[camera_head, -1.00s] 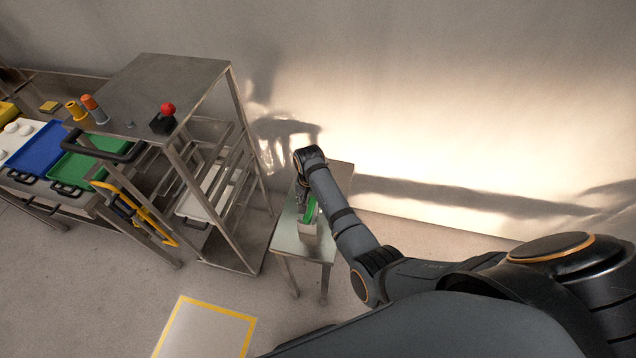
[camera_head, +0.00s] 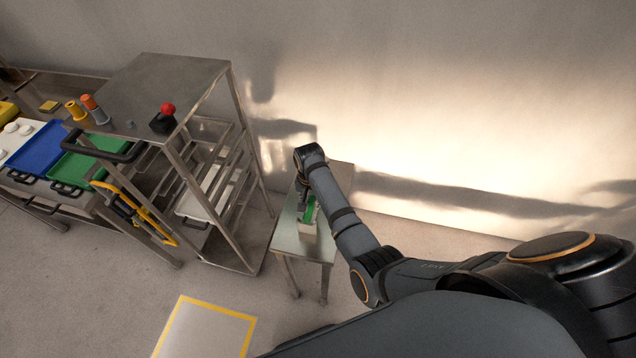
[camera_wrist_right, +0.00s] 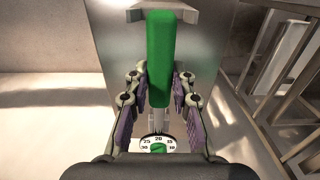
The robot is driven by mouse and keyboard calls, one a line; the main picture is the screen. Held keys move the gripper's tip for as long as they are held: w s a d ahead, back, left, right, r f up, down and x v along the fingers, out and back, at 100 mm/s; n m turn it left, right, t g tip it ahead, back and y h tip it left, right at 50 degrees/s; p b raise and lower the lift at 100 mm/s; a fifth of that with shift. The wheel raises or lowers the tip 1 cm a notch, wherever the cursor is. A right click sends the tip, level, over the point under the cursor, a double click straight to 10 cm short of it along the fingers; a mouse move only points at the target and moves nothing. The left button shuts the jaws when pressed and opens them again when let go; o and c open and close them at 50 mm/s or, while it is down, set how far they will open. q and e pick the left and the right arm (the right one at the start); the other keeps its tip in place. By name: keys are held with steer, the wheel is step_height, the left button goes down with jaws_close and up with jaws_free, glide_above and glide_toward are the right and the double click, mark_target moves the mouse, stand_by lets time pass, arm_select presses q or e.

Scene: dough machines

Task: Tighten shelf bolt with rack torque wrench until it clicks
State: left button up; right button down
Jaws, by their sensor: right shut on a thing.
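The torque wrench shows in the right wrist view with a green handle (camera_wrist_right: 161,60), a thin metal shaft and a white dial (camera_wrist_right: 158,145) with numbers. My right gripper (camera_wrist_right: 158,112) is shut on the wrench, its fingers on both sides of the shaft below the handle. In the head view the green handle (camera_head: 309,210) shows above the small metal table, partly hidden by my right arm. My right gripper (camera_head: 302,190) is mostly hidden there behind its wrist. I cannot make out the shelf bolt for certain. My left gripper is not in view.
A metal rack (camera_head: 180,70) with shelves stands left of the small table (camera_head: 285,240), with a red-knobbed black box (camera_head: 163,119) on top. Blue (camera_head: 38,148) and green (camera_head: 90,160) trays lie further left. The wall is close behind the table. A yellow-framed floor area (camera_head: 205,330) is clear.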

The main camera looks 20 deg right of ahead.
steer(key=shift+w+r, duration=0.1)
steer(key=shift+r, duration=0.3)
steer(key=shift+r, duration=2.9)
steer(key=c, duration=1.8)
jaws_free()
jaws_close()
